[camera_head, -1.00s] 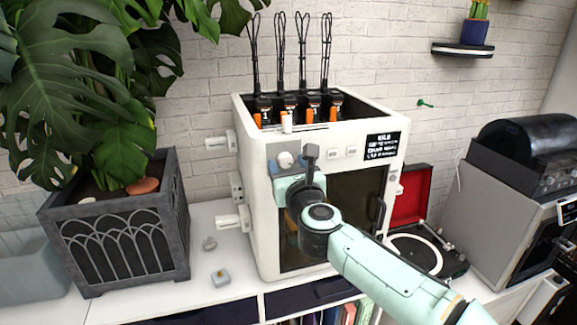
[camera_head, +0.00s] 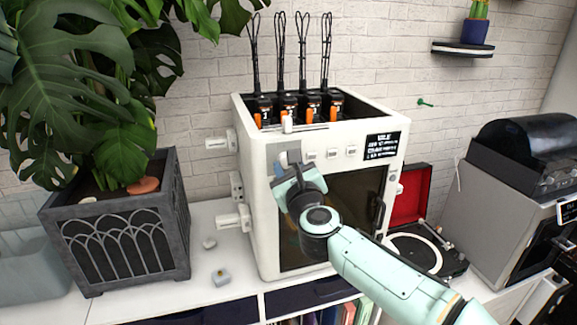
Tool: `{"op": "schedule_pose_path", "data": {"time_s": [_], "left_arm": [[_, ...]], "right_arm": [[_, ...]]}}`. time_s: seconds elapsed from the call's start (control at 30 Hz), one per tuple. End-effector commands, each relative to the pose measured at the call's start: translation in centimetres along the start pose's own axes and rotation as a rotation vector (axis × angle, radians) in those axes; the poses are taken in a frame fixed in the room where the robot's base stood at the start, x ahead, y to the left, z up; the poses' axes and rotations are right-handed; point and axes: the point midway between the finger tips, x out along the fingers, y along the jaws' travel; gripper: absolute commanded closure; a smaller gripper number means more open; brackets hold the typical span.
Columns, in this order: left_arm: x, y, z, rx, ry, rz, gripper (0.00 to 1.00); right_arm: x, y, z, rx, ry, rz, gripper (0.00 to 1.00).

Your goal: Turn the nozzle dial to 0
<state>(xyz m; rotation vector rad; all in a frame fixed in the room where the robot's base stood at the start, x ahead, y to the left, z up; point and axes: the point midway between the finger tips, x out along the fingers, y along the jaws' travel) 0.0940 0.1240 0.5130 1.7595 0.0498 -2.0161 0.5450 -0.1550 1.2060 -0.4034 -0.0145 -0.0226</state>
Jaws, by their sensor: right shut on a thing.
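The white 3D printer (camera_head: 255,215) stands on the white cabinet top, with a dark display (camera_head: 382,146) at its upper right. A grey panel (camera_head: 282,158) is at the upper left of its front. My right gripper (camera_head: 289,168) is at this panel, shut on the nozzle dial, with its body tilted. The gripper hides the dial, so its pointer and setting cannot be read. The printed marks are too small to read. My left gripper is out of view.
A planter (camera_head: 125,240) with a big leafy plant stands left of the printer. Small loose parts (camera_head: 221,278) lie on the cabinet top between them. A turntable (camera_head: 425,250) with a red lid and a grey machine (camera_head: 495,215) are to the right.

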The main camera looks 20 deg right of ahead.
Motion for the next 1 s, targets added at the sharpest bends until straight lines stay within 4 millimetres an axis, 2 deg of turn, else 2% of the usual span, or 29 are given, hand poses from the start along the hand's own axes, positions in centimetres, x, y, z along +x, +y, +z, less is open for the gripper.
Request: {"op": "schedule_pose_path", "data": {"time_s": [1.0], "left_arm": [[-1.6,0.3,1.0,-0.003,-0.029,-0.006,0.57]], "right_arm": [[0.0,-0.2,-0.1,-0.969,-0.054,-0.003,0.96]]}}
